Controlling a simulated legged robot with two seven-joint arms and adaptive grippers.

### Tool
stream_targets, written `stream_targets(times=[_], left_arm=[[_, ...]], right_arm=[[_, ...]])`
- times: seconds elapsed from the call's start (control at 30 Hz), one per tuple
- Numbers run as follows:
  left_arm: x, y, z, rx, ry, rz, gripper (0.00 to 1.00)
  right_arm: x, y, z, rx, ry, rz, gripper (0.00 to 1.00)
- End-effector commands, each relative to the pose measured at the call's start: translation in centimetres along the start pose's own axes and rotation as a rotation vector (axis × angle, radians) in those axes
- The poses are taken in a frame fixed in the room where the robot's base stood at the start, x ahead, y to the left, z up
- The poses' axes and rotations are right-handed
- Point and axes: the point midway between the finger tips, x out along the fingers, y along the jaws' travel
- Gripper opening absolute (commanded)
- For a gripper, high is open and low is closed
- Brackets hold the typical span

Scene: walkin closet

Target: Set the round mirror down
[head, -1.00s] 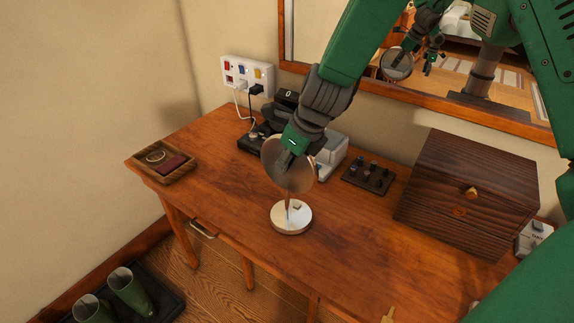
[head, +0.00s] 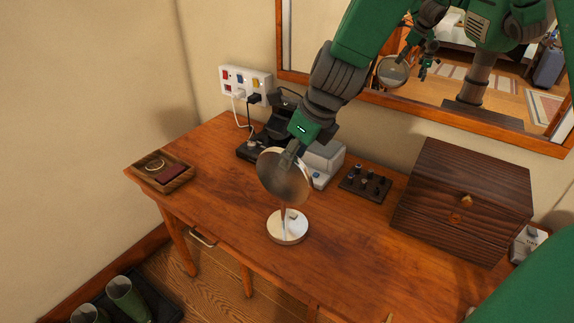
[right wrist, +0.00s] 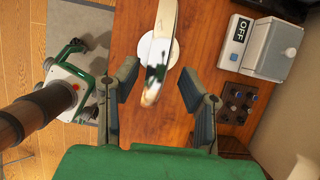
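The round mirror (head: 284,182) stands upright on its round metal base (head: 287,228) on the wooden table (head: 350,240). Its disc looks slightly tilted. In the right wrist view the mirror (right wrist: 157,48) is seen edge-on, above its pale base. My right gripper (head: 291,155) is at the upper edge of the disc, partly hidden by it. In the right wrist view its fingers (right wrist: 159,82) are spread apart, one on each side of the mirror's edge, with visible gaps. My left gripper is not in view.
Behind the mirror stand a grey box with an OFF label (right wrist: 262,45) and a dark knob panel (head: 366,184). A wooden chest (head: 465,200) is on the right, a small tray (head: 160,172) on the left. A wall mirror hangs behind. The table's front middle is clear.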

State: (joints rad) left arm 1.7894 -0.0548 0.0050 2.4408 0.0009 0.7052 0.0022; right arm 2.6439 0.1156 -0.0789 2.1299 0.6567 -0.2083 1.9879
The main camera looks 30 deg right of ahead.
Motion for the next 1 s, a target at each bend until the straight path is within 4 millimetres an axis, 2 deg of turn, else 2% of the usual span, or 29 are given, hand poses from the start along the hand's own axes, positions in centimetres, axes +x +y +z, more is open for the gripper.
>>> stream_targets(times=[0.03, 0.1, 0.3, 1.0], left_arm=[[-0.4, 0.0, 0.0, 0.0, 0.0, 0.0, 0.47], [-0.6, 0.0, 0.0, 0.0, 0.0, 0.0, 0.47], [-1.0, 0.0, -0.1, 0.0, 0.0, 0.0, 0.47], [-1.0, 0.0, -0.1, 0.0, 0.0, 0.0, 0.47]], right_arm=[[-1.3, 0.0, 0.2, -0.002, -0.001, -0.004, 0.36], [-2.5, -0.1, 0.2, -0.001, -0.002, -0.003, 0.36], [-4.7, -0.2, 0.0, 0.0, 0.0, 0.0, 0.36], [-5.1, -0.1, 0.0, 0.0, 0.001, 0.001, 0.36]])
